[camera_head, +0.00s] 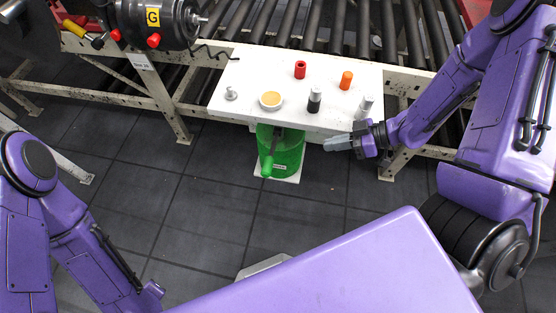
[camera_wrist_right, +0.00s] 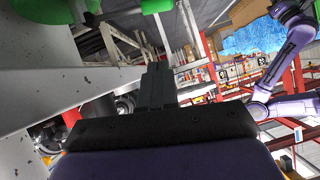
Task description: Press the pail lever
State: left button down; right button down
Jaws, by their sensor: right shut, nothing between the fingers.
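The green pail (camera_head: 288,155) stands on a small white plate below the front edge of the white table. Its dark lever (camera_head: 273,142) slopes down toward me and ends in a green grip (camera_head: 267,167). My right gripper (camera_head: 328,144) is to the right of the pail, apart from it, with its fingers pointing left. In the right wrist view its fingers (camera_wrist_right: 157,82) are together and empty. A green rounded part (camera_wrist_right: 157,5) shows at the top of that view; I cannot tell if it is the grip. My left arm is at lower left; its gripper does not show.
The white table (camera_head: 235,102) carries a bowl (camera_head: 271,100), a red cylinder (camera_head: 300,69), an orange cylinder (camera_head: 346,80), a black-and-silver one (camera_head: 315,99) and silver parts. A roller conveyor (camera_head: 340,30) runs behind. A dark motor (camera_head: 160,18) is at upper left. The floor before the pail is clear.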

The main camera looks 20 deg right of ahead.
jog(key=s+d+f+b+x, duration=0.1)
jog(key=f+x, duration=0.1)
jog(key=x, duration=1.6)
jog(key=shift+a+f, duration=0.25)
jog(key=shift+f, duration=0.25)
